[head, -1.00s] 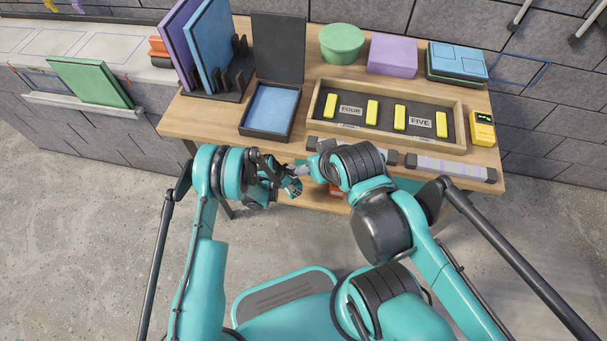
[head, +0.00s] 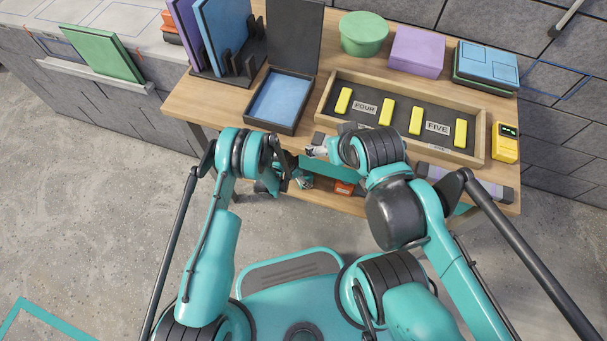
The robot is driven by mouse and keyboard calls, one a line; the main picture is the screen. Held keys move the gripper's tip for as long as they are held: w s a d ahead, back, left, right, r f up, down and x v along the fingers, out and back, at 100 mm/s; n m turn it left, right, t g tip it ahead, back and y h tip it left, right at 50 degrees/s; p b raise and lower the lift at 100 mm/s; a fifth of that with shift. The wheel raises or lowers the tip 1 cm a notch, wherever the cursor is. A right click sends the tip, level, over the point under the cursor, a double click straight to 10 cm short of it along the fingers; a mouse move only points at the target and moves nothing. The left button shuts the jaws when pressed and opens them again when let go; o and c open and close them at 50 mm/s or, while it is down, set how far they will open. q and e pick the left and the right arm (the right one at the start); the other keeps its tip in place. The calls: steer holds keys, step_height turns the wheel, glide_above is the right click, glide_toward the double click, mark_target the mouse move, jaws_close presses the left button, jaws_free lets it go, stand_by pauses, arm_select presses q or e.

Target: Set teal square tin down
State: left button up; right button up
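I cannot clearly make out a teal square tin. A flat teal surface (head: 335,169) shows below the table's front edge, between my arms; I cannot tell whether it is the tin or another part. My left gripper (head: 303,182) is small and partly hidden by its own wrist, low in front of the table. Whether its fingers are open or shut does not show. My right gripper (head: 317,151) points left at the table's front edge, mostly hidden behind its arm; its finger state is unclear.
The wooden table (head: 205,102) holds an open dark box (head: 280,100) with a blue inside, a tray (head: 331,113) of yellow blocks, a green round tin (head: 364,33), a purple square tin (head: 416,51), a blue square tin (head: 487,62) and a yellow device (head: 505,143). An orange item (head: 344,188) lies below the tabletop.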

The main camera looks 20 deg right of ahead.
arm_select(q)
steer(key=v, duration=0.7)
steer(key=shift+r+p, duration=0.25)
steer(key=shift+p, duration=0.05)
steer(key=shift+s, duration=0.1)
stand_by(0.5)
